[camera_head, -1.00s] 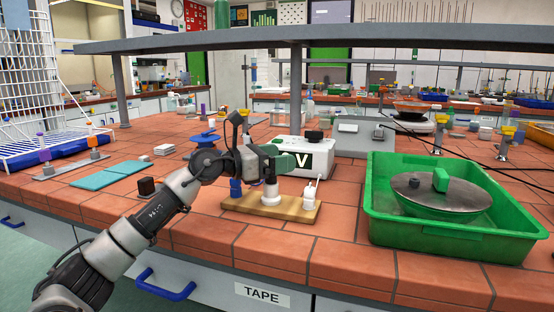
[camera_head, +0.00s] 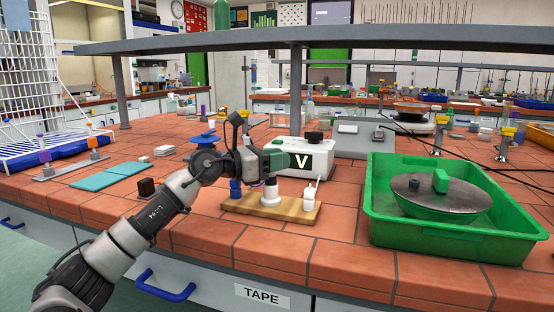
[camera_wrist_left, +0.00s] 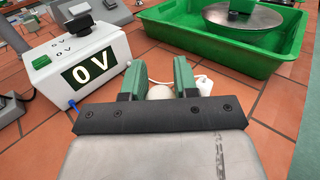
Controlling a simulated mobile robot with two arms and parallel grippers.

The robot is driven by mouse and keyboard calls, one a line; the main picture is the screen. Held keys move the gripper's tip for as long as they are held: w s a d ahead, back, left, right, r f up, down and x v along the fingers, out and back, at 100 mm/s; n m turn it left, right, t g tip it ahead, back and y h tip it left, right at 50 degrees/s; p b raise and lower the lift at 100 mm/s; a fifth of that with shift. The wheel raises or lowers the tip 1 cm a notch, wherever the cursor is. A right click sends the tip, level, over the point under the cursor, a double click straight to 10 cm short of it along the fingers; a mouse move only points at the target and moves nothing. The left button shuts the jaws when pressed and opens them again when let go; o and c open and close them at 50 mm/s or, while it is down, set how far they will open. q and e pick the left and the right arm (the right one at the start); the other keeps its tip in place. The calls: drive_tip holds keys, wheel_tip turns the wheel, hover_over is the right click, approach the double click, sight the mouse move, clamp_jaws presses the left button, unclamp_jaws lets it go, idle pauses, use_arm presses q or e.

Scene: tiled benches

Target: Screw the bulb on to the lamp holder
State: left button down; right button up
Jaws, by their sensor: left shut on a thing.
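The lamp holder (camera_head: 270,196) is a white round fitting on a wooden board (camera_head: 238,206), near the front of the bench. My left gripper (camera_head: 272,166) is right above it, pointing down. In the left wrist view, its two green fingers (camera_wrist_left: 158,84) are shut on the pale round bulb (camera_wrist_left: 160,92). The bulb is mostly hidden by the fingers and is in line with the holder. Whether its base touches or is engaged in the holder cannot be told. My right gripper is not in view.
A white box with a "0 V" display (camera_wrist_left: 86,68) stands just behind the board. A green tray (camera_head: 440,240) stands at right. Bare tiles lie in front.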

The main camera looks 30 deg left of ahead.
use_arm(q)
drive_tip(key=shift+f, duration=0.15)
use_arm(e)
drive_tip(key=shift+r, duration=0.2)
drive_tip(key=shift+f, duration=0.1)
use_arm(q)
drive_tip(key=shift+f+m+g+h+b, duration=0.3)
drive_tip(key=shift+g+h+b, duration=0.15)
drive_tip(key=shift+b, duration=0.25)
drive_tip(key=shift+d+r+m+g+h, duration=0.1)
drive_tip(key=shift+r+m+g+h, duration=0.1)
drive_tip(key=shift+m+g+h, duration=0.4)
drive_tip(key=shift+s+d+r+m+g+h+p, duration=0.15)
drive_tip(key=shift+m+g+h+p, duration=0.1)
drive_tip(key=shift+m+g+h, duration=0.3)
drive_tip(key=shift+w+r+m+g+h+p, duration=0.1)
drive_tip(key=shift+m+g+h+p, duration=0.1)
drive_tip(key=shift+m+g+h, duration=0.35)
drive_tip(key=shift+s+f+g+h, duration=0.1)
drive_tip(key=shift+g+h, duration=0.25)
drive_tip(key=shift+f+m, duration=0.1)
drive_tip(key=shift+m, duration=0.2)
